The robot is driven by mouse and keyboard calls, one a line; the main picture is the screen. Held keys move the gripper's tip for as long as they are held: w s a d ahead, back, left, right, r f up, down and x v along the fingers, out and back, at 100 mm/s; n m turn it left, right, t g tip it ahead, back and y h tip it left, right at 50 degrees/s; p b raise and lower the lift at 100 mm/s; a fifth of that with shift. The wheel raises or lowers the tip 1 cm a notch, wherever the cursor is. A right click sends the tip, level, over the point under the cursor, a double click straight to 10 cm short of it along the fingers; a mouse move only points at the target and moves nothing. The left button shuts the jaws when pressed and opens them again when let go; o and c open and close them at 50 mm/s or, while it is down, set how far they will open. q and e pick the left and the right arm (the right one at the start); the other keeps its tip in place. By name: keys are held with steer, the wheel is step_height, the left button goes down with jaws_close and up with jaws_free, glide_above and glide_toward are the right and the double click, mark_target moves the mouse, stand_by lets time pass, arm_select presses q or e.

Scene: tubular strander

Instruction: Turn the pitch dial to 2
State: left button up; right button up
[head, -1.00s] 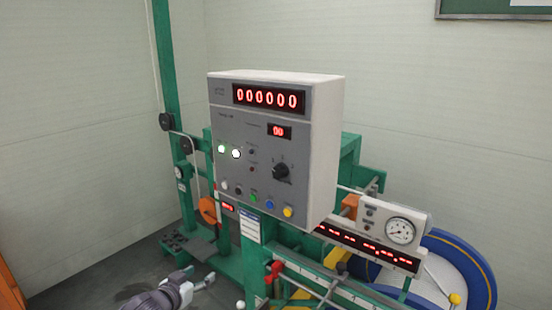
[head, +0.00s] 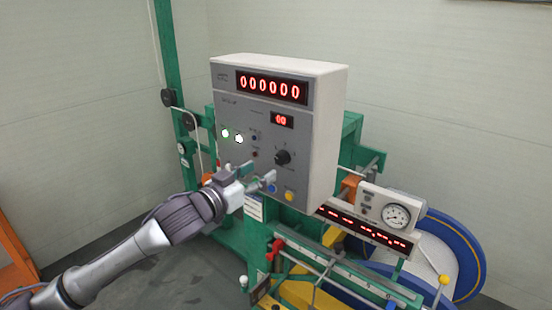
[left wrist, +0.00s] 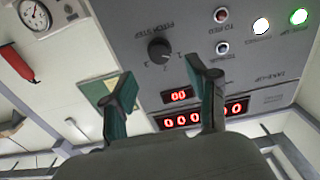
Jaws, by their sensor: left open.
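The pitch dial (head: 283,157) is a black round knob on the grey front of the control box. It also shows in the left wrist view (left wrist: 159,51), which is upside down, with "PITCH STEP" lettering and small numerals around it. Which numeral its pointer marks is too small to tell for sure. My left gripper (head: 257,178) is open and empty, in front of the lower panel, left of and below the dial in the head view. In the left wrist view its two fingers (left wrist: 161,70) stand apart with the dial between and beyond the tips, not touching it. My right gripper is not in view.
The control box (head: 325,140) has a red counter display (head: 271,87), a small red display (head: 282,120), and several lamps and buttons, including a yellow button (head: 290,196) below the dial. A gauge box (head: 397,215) and green machine frame stand to the right.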

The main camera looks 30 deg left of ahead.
mark_target(279, 160)
arm_select(q)
steer(key=w, duration=0.2)
steer(key=w+p, duration=0.1)
steer(key=w, duration=0.1)
steer(key=w+p, duration=0.1)
steer(key=w, duration=0.1)
steer(key=shift+w+d+r, duration=0.1)
steer(key=shift+d+r, duration=0.05)
steer(key=shift+d, duration=0.1)
steer(key=shift+w, duration=0.45)
jaws_close()
